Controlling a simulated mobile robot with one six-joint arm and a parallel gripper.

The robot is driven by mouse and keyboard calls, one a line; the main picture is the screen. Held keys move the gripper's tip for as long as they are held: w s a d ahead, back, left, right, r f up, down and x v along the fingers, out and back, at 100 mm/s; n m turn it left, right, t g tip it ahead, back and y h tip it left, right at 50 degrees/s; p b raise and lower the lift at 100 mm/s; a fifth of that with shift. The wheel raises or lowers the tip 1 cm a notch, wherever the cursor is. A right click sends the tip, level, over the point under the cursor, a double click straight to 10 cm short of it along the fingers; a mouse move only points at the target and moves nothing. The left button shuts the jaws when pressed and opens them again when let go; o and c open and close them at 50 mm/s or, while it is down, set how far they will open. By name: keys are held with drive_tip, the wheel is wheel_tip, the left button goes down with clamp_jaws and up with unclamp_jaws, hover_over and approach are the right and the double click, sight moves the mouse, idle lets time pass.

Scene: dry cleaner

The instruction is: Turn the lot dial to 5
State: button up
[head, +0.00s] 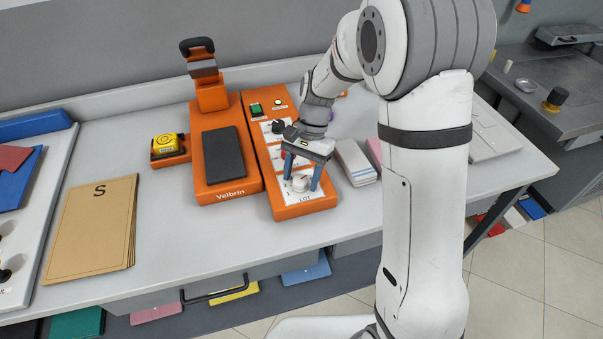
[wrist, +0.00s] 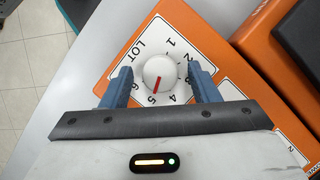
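The lot dial is a white round knob (wrist: 159,70) with a red pointer, on a white number plate marked LOT (wrist: 140,52). In the wrist view the pointer is directed at the 5, between the 4 and the 6 side. My gripper (wrist: 161,84) has its two blue fingers on either side of the knob, with a visible gap on each side. In the head view my gripper (head: 301,178) is low over the front end of the orange control box (head: 309,209), and the knob (head: 300,183) shows between the fingers.
Left of the box stands an orange Velbrin press (head: 225,191) with a dark pad. Other dials and a green switch (head: 256,109) lie farther back on the box. White cards (head: 355,162) are close on its right. The front counter is clear.

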drive_tip(key=v, duration=0.7)
drive_tip(key=shift+w+d+r, duration=0.1)
drive_tip(key=shift+w+r, duration=0.1)
drive_tip(key=shift+r, duration=0.15)
idle(0.4)
drive_tip(key=s+d+r+n+t, duration=0.1)
drive_tip(key=s+d+n+t, duration=0.1)
drive_tip(key=s+d, duration=0.2)
drive_tip(key=s+d+r+n+t+h, duration=0.1)
drive_tip(key=s+d, duration=0.3)
drive_tip(key=s, duration=0.4)
drive_tip(key=s+d+r+n+t+h, duration=0.1)
drive_tip(key=s+d+r+n+t, duration=0.1)
drive_tip(key=s+d, duration=0.3)
drive_tip(key=shift+s+r+n+t, duration=0.4)
drive_tip(key=shift+s+r+t, duration=0.15)
drive_tip(key=shift+s+t, duration=0.35)
